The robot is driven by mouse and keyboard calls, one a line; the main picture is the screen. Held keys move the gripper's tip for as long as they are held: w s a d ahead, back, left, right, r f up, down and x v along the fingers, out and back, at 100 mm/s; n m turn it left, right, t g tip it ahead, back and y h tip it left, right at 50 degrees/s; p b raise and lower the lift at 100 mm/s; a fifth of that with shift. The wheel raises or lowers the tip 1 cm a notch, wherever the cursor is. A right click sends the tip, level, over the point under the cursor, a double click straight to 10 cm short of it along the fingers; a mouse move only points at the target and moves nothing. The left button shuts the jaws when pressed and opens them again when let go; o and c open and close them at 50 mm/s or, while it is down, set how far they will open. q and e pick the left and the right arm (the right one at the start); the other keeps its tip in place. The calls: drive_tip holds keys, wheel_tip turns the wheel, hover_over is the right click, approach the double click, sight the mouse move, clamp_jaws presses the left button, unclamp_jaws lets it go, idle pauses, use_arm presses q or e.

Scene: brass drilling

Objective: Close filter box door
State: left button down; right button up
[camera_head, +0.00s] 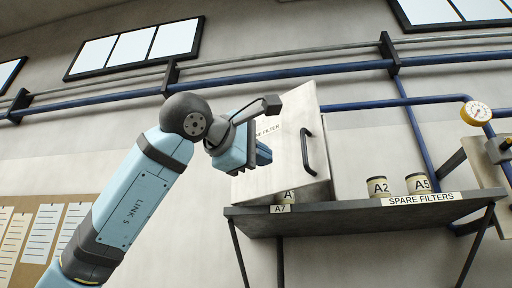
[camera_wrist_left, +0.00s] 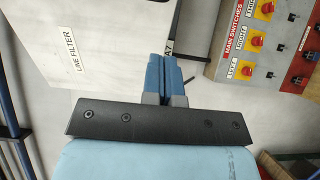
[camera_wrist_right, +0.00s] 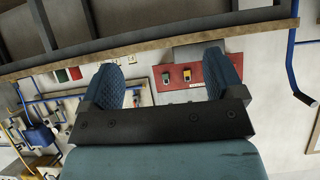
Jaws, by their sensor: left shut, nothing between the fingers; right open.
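The pale filter box (camera_head: 275,168) stands at the left end of the dark shelf (camera_head: 350,212). A panel on it bears a black bar handle (camera_head: 306,150). The panel looks tilted, but I cannot tell how far the door stands open. My left gripper (camera_head: 262,156) is in front of the box's left part, partly covering the "LINE FILTER" label; contact is unclear. In the left wrist view the left gripper (camera_wrist_left: 163,72) is shut and empty, beside the pale labelled panel (camera_wrist_left: 110,45). My right gripper (camera_wrist_right: 165,75) is open and empty, away from the box.
Filter cans A2 (camera_head: 378,187) and A5 (camera_head: 418,184) stand on the shelf. Another can (camera_head: 286,197) shows partly below the panel, above an A7 tag. Blue pipes (camera_head: 362,104) and a gauge (camera_head: 476,113) are at right. A switch panel (camera_wrist_left: 262,40) shows in the left wrist view.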

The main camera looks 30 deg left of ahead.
use_arm(q)
drive_tip(key=p, duration=0.3)
approach(303, 176)
drive_tip(key=x, duration=0.4)
drive_tip(key=shift+w+r, duration=0.1)
drive_tip(key=shift+w, duration=0.3)
drive_tip(key=shift+w+d, duration=0.25)
drive_tip(key=shift+w, duration=0.4)
use_arm(e)
drive_tip(key=shift+d+r, duration=0.3)
drive_tip(key=shift+r, duration=0.5)
drive_tip(key=shift+d+r, duration=0.25)
drive_tip(key=shift+r, duration=0.55)
drive_tip(key=shift+w+r, duration=0.1)
